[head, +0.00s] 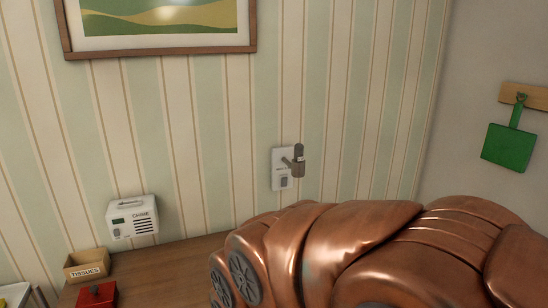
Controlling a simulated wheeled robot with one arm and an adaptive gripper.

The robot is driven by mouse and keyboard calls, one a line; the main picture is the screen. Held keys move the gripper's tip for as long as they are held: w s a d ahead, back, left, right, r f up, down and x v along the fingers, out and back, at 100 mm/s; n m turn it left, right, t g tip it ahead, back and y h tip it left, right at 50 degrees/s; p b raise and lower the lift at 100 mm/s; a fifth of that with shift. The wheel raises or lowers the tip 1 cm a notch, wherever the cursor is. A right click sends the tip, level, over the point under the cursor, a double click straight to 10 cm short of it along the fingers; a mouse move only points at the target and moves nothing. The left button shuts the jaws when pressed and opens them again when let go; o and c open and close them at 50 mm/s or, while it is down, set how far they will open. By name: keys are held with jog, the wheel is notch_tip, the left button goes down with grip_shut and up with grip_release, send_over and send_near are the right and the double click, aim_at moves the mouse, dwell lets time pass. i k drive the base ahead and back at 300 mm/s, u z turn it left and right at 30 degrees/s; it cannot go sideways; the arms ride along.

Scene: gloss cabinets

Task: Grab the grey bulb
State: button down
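I cannot make out a grey bulb for certain. A white wall plate (283,180) on the striped wall carries a short arm with a small grey-brown cylindrical piece (299,161). I cannot tell whether that piece is a bulb, a holder or a handle. My gripper is not in view. A large copper-coloured body fills the lower right and hides much of the wooden surface.
A wooden surface (180,264) runs along the wall. A framed picture (160,45) and a green paddle-shaped item (509,147) hang on the walls.

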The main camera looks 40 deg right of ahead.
aim_at(299, 156)
jog(key=u, duration=0.05)
jog(key=k, duration=0.6)
jog(key=z, duration=0.45)
jog(key=i, duration=1.15)
jog(key=u, duration=0.4)
